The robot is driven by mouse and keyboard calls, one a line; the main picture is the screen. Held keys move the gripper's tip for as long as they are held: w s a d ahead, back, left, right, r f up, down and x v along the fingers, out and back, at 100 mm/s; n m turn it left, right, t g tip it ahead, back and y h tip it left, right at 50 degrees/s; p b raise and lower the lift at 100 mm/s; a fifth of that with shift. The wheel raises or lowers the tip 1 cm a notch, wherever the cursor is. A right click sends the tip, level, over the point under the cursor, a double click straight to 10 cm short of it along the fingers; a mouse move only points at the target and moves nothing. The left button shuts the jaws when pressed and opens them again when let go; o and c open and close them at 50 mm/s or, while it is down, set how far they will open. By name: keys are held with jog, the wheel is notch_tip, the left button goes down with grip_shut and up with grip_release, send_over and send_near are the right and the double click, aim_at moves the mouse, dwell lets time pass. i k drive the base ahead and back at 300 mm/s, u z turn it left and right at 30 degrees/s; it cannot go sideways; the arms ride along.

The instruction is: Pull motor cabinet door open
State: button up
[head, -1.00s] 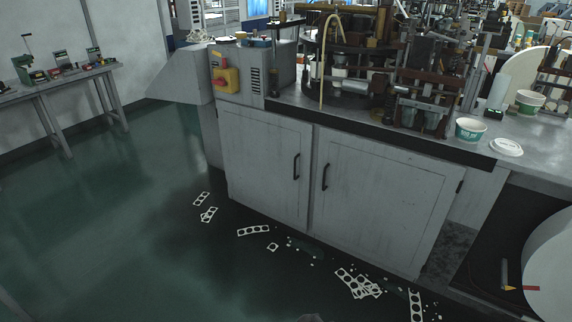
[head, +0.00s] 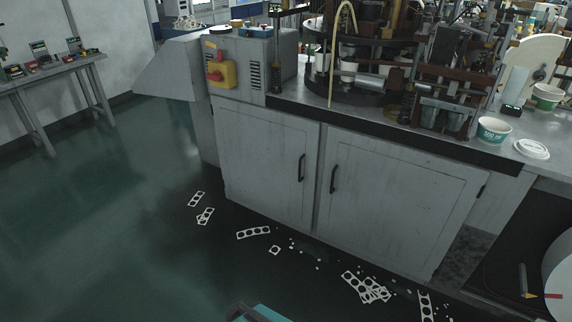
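The grey motor cabinet under the machine bench has two doors side by side, both shut. The left door (head: 260,160) has a dark upright handle (head: 301,168) near its right edge. The right door (head: 395,205) has a dark upright handle (head: 333,179) near its left edge. Nothing touches either handle. Which door is the motor cabinet's own is not marked. A teal and dark piece, apparently part of my arm, shows at the bottom edge, well short of the doors. No gripper fingers show.
Punched white paper strips (head: 252,233) and scraps lie on the green floor before the doors. The floor to the left is clear. Paper cups (head: 494,130) and a lid (head: 532,149) stand on the bench. A red and yellow switch (head: 220,72) is at the upper left.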

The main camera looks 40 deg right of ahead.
aim_at(269, 157)
jog(key=u, duration=0.4)
jog(key=i, duration=1)
jog(key=u, duration=0.25)
